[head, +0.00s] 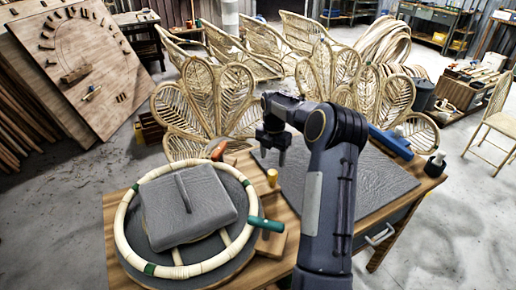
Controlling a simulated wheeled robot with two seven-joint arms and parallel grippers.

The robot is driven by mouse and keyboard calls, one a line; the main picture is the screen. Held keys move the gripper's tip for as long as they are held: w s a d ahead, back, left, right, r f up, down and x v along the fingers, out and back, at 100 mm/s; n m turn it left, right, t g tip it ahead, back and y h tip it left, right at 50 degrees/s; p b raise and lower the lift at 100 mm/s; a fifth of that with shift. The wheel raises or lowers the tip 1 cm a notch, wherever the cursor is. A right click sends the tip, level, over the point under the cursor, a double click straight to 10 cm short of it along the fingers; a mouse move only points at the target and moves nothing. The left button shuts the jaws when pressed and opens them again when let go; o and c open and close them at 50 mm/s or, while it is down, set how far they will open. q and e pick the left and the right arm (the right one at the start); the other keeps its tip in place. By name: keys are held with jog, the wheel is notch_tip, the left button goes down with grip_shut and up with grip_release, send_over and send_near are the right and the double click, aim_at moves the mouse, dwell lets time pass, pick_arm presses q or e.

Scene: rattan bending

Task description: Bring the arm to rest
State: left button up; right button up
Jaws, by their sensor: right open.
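My right arm (330,175) rises from the bottom of the head view, bends at the elbow and reaches left over the workbench. Its gripper (272,153) points down above the bench's back edge, open and with nothing between its fingers. My left gripper is not in view. Below and left of the right gripper, a cream rattan ring (124,224) with green bands lies around a round base on the bench. A dark grey cushion-like block (190,208) sits inside the ring.
The workbench (430,172) has a dark mat (385,180) partly behind my arm. A green-handled tool (266,224), an orange-headed mallet (218,150), a small yellow cylinder (272,177) and a dark bottle (435,164) are on it. Rattan chair backs (180,115) stand close behind.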

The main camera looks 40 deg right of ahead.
jog(key=s+a+r+m+t+y, duration=0.1)
jog(key=s+a+r+m+t, duration=0.1)
jog(key=s+a+r+m, duration=0.55)
jog(key=s+a+r+m+t, duration=0.1)
jog(key=s+a+r+m, duration=0.4)
jog(key=a, duration=0.6)
jog(key=s+a+f+m+t+y, duration=0.2)
jog(key=s+a+m, duration=0.8)
jog(key=s+a, duration=0.3)
jog(key=shift+s+f+t+y, duration=0.3)
jog(key=shift+s+f+y, duration=0.1)
jog(key=shift+s, duration=0.2)
